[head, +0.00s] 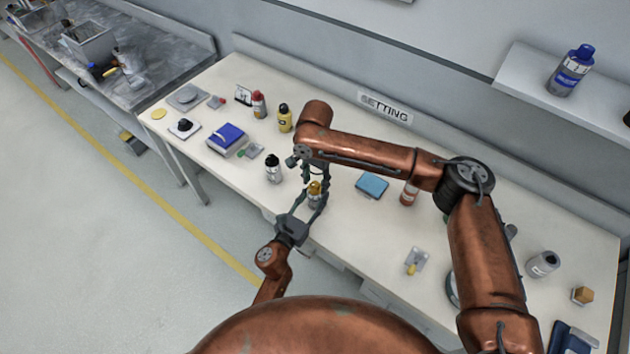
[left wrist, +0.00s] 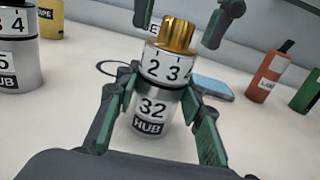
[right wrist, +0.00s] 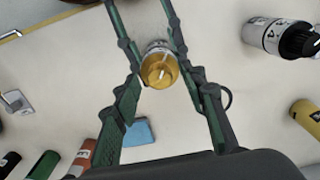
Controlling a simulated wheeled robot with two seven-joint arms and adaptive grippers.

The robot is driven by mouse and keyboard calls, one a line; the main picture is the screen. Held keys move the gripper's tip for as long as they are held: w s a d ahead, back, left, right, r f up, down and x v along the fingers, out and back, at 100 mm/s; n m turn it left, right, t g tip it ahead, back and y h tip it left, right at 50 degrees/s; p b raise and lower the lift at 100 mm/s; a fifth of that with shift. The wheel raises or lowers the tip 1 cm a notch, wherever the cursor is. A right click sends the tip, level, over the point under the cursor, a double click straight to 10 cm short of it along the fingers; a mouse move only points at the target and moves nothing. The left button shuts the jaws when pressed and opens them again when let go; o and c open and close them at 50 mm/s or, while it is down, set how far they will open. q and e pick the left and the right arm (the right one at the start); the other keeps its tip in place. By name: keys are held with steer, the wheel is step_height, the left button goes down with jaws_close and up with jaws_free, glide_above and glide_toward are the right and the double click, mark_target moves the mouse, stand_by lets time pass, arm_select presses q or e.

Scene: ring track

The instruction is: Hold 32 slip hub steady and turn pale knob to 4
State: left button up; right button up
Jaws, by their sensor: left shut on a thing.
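The 32 hub (left wrist: 152,108) is a silver cylinder standing upright on the bench, marked "32 HUB", with a number ring showing 2, 3 and part of 4. A gold knob (left wrist: 178,36) sits on top; in the right wrist view the knob (right wrist: 160,70) carries a pale line. My left gripper (head: 314,200) is shut on the hub's body, one finger on each side. My right gripper (left wrist: 188,22) reaches down from above, open, its fingertips on either side of the knob with visible gaps. Which number the knob points to cannot be told.
A similar hub with a black knob (head: 273,168) stands to the left. A blue box (head: 227,139) and several bottles are farther back left. The bench around the hub is fairly clear.

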steer(key=shift+c, duration=0.6)
jaws_close()
steer(key=shift+n, duration=0.4)
steer(key=n, duration=0.3)
steer(key=shift+a+n, duration=0.1)
steer(key=shift+n, duration=0.2)
steer(key=n, duration=0.4)
steer(key=shift+n, duration=0.3)
steer(key=n, duration=0.4)
steer(key=shift+n, duration=2.4)
